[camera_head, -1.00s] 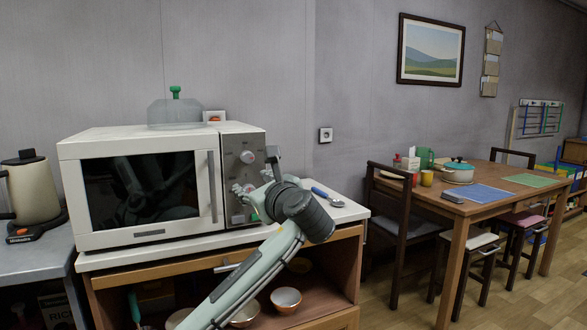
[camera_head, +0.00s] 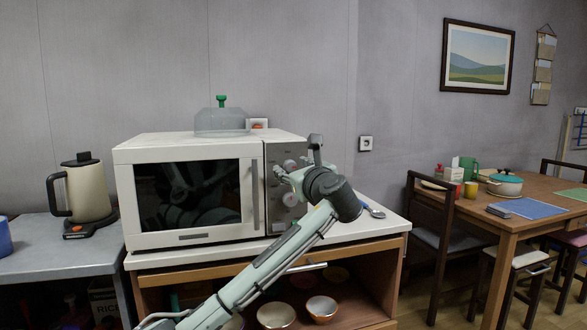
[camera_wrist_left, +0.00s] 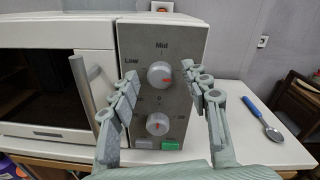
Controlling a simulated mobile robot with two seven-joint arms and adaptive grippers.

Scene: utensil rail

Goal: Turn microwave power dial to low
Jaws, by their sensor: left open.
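The white microwave (camera_head: 190,146) stands on the counter with its door shut. Its grey control panel (camera_wrist_left: 139,50) faces me in the left wrist view. The upper dial (camera_wrist_left: 160,74), round and pale with "Low" and "Mid" printed around it, is the power dial; its red mark points right and slightly down. A second dial (camera_wrist_left: 158,123) sits below it. My left gripper (camera_wrist_left: 160,78) is open, its fingers on either side of the upper dial, with no contact visible. In the head view the left gripper (camera_head: 284,175) is in front of the panel and partly hides it. My right gripper is not in view.
A grey button (camera_wrist_left: 143,144) and a green button (camera_wrist_left: 171,144) lie below the dials. The door handle (camera_wrist_left: 101,90) stands out left of the panel. A blue-handled spoon (camera_wrist_left: 263,118) lies on the counter at right. A kettle (camera_head: 88,190) stands at left.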

